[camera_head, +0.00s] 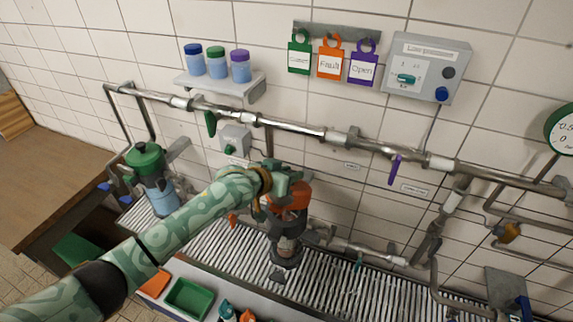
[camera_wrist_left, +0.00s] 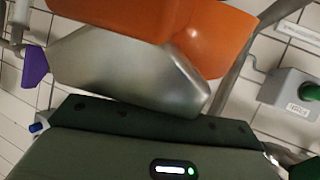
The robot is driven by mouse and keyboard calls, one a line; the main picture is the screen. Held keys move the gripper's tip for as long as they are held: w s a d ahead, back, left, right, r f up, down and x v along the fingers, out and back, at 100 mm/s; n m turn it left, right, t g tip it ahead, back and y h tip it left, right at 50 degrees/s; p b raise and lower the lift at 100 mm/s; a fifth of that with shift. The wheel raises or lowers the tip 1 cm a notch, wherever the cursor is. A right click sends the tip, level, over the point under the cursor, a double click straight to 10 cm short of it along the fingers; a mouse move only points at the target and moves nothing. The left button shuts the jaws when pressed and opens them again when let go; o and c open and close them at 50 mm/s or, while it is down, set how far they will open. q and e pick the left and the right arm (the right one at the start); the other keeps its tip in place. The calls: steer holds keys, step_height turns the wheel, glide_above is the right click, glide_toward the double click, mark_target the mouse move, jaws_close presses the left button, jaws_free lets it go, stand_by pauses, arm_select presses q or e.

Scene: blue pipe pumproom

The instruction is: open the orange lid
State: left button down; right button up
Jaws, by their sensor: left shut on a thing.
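The orange lid (camera_head: 293,198) sits at the top of a dark and clear upright housing (camera_head: 286,248) over the slatted drain in the head view. My left gripper (camera_head: 284,184) reaches it from the left and above and is shut on the lid. My arm and gripper hide part of the lid. In the left wrist view the orange lid (camera_wrist_left: 200,30) fills the top, right against the silver finger (camera_wrist_left: 130,75). I cannot tell whether the lid is tilted or lifted. My right gripper is not in view.
A similar housing with a green lid (camera_head: 146,158) stands at the left. Pipes (camera_head: 300,127) run along the tiled wall behind, with a purple handle (camera_head: 394,169) hanging from one. A green bin (camera_head: 188,298) lies in front. Jars stand on a wall shelf (camera_head: 222,84).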

arm_select(q)
steer(key=shift+w+d+r+g+p, duration=0.1)
steer(key=shift+w+r+g+p, duration=0.05)
steer(key=shift+w+g+p, duration=0.2)
steer(key=shift+w+d+r+g+p, duration=0.1)
steer(key=shift+w+g+p, duration=0.15)
steer(key=shift+w+p, duration=0.15)
steer(key=c, duration=1.1)
jaws_free()
steer(key=shift+f+y, duration=0.1)
steer(key=shift+y, duration=0.2)
steer(key=shift+s+a+r, duration=0.25)
steer(key=shift+s+r, duration=0.05)
steer(key=shift+s, duration=0.05)
steer(key=v, duration=1.5)
steer(key=shift+a+r+p, duration=0.1)
steer(key=shift+p, duration=0.2)
